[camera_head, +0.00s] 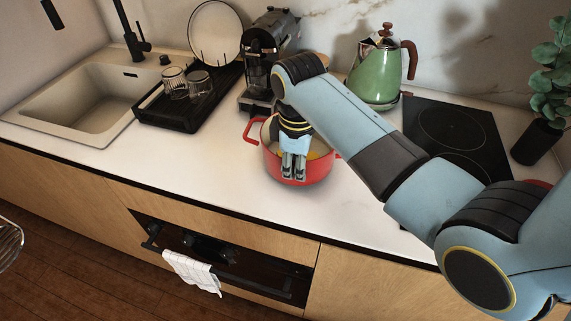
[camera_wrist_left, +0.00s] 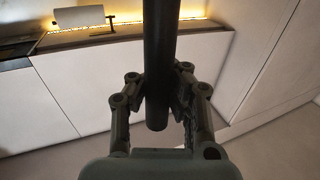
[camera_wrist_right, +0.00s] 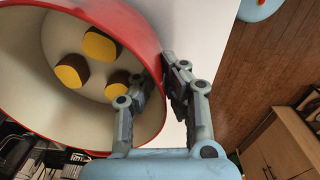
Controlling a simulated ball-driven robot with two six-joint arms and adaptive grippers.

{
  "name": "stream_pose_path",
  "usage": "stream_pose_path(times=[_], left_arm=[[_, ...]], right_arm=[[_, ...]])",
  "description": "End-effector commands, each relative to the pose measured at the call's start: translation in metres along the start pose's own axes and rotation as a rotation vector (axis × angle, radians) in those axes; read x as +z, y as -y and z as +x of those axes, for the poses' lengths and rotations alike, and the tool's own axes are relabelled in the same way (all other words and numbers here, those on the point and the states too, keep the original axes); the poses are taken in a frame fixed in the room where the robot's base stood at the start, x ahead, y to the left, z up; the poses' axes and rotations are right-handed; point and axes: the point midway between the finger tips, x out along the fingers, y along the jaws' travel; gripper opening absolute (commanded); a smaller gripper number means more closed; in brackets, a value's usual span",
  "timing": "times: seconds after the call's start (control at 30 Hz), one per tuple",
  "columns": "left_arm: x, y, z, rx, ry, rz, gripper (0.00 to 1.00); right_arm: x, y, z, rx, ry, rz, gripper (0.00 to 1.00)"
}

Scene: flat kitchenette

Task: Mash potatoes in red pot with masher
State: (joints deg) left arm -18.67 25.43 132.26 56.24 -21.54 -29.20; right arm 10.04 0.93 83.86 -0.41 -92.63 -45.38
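The red pot (camera_head: 318,172) stands on the counter and also fills the upper left of the right wrist view (camera_wrist_right: 121,18). Several yellow-brown potato pieces (camera_wrist_right: 99,45) lie in it. My right gripper (camera_head: 293,176) points down at the pot's front rim, its two fingers close together. In the right wrist view the rim runs by the fingertips (camera_wrist_right: 157,72); whether they grip it is unclear. My left gripper (camera_wrist_left: 160,88) is shut on a dark upright rod (camera_wrist_left: 158,60), apparently the masher's handle. The masher head is out of view, and the left arm is not in the head view.
A green kettle (camera_head: 378,75) and a black hob (camera_head: 450,137) are right of the pot. A coffee machine (camera_head: 262,65) and a black rack with glasses (camera_head: 185,105) stand left, by the sink (camera_head: 75,105). The counter front left of the pot is clear.

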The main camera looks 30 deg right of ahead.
Motion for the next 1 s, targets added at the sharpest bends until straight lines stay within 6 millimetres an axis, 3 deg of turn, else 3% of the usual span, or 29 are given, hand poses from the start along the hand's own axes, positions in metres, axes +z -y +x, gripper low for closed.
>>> stream_pose_path(times=[0.33,0.6,0.87,1.0], left_arm=[[-0.001,0.000,0.000,0.000,-0.001,0.000,0.00],[-0.001,0.000,0.000,0.000,-0.001,0.000,0.00],[-0.001,0.000,0.000,0.000,-0.001,0.000,0.00],[-0.001,0.000,0.000,0.000,-0.001,0.000,0.00]], right_arm=[[0.000,-0.001,-0.001,0.002,-0.001,0.000,0.00],[0.000,-0.001,0.000,0.001,-0.001,0.000,0.33],[0.000,-0.001,-0.002,0.002,-0.001,0.000,0.33],[-0.001,-0.001,-0.017,0.004,-0.003,0.000,0.33]])
